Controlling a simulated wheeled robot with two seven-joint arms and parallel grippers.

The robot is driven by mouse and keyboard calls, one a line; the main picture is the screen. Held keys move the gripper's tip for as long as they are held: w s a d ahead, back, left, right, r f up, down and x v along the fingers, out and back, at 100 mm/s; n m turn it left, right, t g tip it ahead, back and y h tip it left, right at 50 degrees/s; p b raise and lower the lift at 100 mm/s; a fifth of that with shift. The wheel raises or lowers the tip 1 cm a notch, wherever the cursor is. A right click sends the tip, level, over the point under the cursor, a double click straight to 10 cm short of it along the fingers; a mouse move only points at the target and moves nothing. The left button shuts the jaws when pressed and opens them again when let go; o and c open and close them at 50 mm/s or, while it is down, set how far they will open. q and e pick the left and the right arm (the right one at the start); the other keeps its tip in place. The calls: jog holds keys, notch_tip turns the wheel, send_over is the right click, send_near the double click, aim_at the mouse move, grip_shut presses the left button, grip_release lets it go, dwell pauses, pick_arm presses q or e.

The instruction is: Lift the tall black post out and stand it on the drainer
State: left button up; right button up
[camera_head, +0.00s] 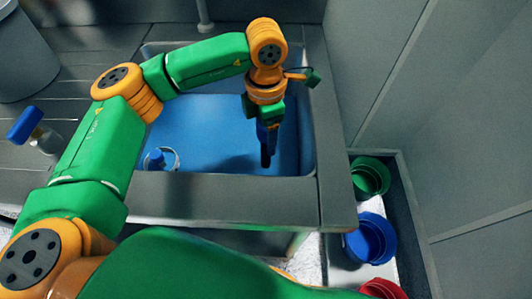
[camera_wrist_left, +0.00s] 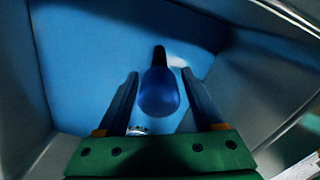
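My left gripper (camera_head: 266,155) hangs down inside the blue-lined sink (camera_head: 195,125), towards its right side. In the left wrist view its two fingers (camera_wrist_left: 161,78) stand apart. Between them is a rounded dark blue glossy body (camera_wrist_left: 160,95) with a narrow black end farther from the camera; it appears to be the black post, tinted blue. Narrow gaps seem to show on both sides of it. In the head view the fingers and the post cannot be told apart. The slatted drainer (camera_head: 18,165) lies left of the sink. My right gripper is out of view.
A round ring with a blue piece (camera_head: 157,158) is in the sink's front left. A blue-topped object (camera_head: 28,126) stands on the drainer, below a grey bin (camera_head: 22,55). Green (camera_head: 369,177), blue (camera_head: 371,240) and red (camera_head: 384,289) containers stand at the right. A wall bounds the right side.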

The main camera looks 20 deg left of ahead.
pick_arm(q)
grip_shut()
dwell(1.2)
